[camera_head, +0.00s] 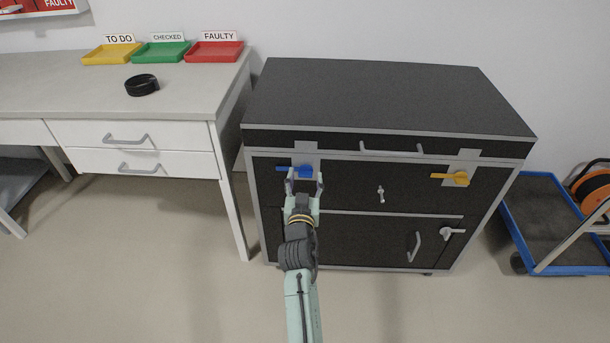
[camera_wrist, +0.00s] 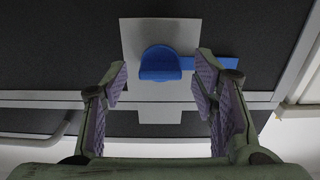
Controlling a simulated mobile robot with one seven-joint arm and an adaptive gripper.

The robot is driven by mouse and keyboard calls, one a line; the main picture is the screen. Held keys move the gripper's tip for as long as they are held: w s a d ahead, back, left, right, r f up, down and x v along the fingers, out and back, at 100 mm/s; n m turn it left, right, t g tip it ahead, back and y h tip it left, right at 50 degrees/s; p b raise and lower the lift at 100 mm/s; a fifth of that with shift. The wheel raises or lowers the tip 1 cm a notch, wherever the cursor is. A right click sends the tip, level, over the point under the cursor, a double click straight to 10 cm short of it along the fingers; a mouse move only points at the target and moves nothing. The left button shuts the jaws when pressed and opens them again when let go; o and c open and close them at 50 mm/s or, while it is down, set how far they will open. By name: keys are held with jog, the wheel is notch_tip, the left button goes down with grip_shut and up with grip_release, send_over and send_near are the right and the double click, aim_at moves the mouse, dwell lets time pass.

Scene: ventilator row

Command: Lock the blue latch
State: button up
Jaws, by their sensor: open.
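The blue latch (camera_head: 291,170) is on the front of the dark cabinet (camera_head: 390,100), at its upper left, on a light grey plate (camera_head: 307,147). Its lever lies level and points left in the head view. In the wrist view, the latch's rounded blue knob (camera_wrist: 160,64) shows between the fingers, and its lever runs right, partly hidden behind the right finger. My gripper (camera_head: 304,181) is open and empty in front of the latch; it also shows in the wrist view (camera_wrist: 162,82). I cannot tell whether a finger touches the lever.
A yellow latch (camera_head: 450,177) is at the cabinet's upper right. A small handle (camera_head: 381,194), a grey pull (camera_head: 415,246) and a white latch (camera_head: 452,232) are lower. A white workbench (camera_head: 190,100) stands left, a blue trolley (camera_head: 535,269) right. The floor in front is clear.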

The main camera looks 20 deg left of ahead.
jog(key=shift+w+a, duration=0.15)
jog(key=shift+w, duration=0.3)
jog(key=shift+c, duration=0.2)
grip_shut()
dwell(0.5)
